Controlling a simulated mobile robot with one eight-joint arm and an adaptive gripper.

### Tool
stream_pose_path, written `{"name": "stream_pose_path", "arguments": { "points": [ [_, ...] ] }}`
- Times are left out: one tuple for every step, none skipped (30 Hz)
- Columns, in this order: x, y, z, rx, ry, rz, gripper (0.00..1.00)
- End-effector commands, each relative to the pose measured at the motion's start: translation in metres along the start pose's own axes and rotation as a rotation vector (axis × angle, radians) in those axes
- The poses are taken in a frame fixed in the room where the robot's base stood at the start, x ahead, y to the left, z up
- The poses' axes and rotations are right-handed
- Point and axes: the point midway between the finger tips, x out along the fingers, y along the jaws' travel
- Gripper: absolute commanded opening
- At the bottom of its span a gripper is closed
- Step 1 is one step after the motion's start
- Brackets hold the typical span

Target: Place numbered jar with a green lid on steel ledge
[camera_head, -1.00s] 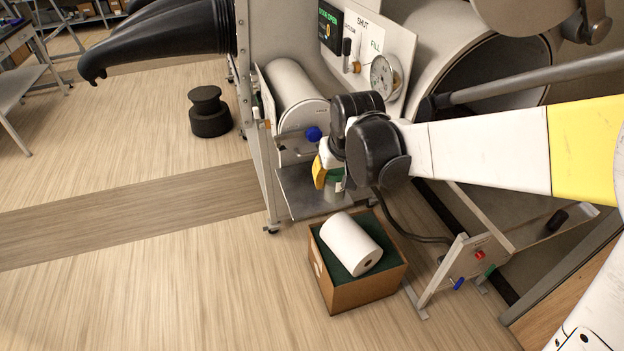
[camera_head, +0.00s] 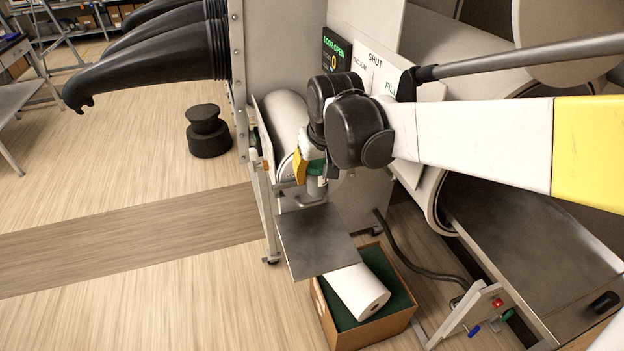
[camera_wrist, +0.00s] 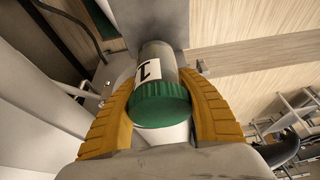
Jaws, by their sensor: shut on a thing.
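My gripper (camera_head: 314,170) is shut on the jar with the green lid (camera_head: 317,187), with the jar upright. In the wrist view the yellow fingers of my gripper (camera_wrist: 160,88) flank the jar (camera_wrist: 157,57); its ridged green lid faces the camera and its white label shows a black 1. The steel ledge (camera_head: 316,240) is a flat grey plate in front of the white cylinder. In the head view the jar overlaps the ledge's back edge; I cannot tell whether it touches. A grey plate behind the jar in the wrist view may be the ledge.
A black stool (camera_head: 208,131) stands on open floor. A larger metal tray (camera_head: 535,245) and a panel with coloured knobs (camera_head: 470,315) are at the right.

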Motion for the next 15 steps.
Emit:
{"name": "stream_pose_path", "arguments": {
  "points": [
    [0.001, 0.000, 0.001, 0.000, 0.000, 0.000, 0.10],
    [0.003, 0.000, 0.002, 0.000, 0.000, 0.000, 0.10],
    [0.007, 0.000, 0.003, 0.000, 0.000, 0.000, 0.10],
    [0.011, 0.000, 0.005, 0.000, 0.000, 0.000, 0.10],
    [0.018, 0.000, 0.007, 0.000, 0.000, 0.000, 0.10],
    [0.027, 0.000, 0.011, 0.000, 0.000, 0.000, 0.10],
    [0.035, 0.000, 0.015, 0.000, 0.000, 0.000, 0.10],
    [0.043, 0.000, 0.018, 0.000, 0.000, 0.000, 0.10],
    [0.055, 0.000, 0.022, 0.000, 0.000, 0.000, 0.10],
    [0.064, 0.000, 0.026, 0.000, 0.000, 0.000, 0.10],
    [0.072, 0.000, 0.030, 0.000, 0.000, 0.000, 0.10],
    [0.083, 0.000, 0.034, 0.000, 0.000, 0.000, 0.10],
    [0.090, 0.000, 0.037, 0.000, 0.000, 0.000, 0.10],
    [0.096, 0.000, 0.040, 0.000, 0.000, 0.000, 0.10],
    [0.105, 0.000, 0.043, 0.000, 0.000, 0.000, 0.10]
  ]
}}
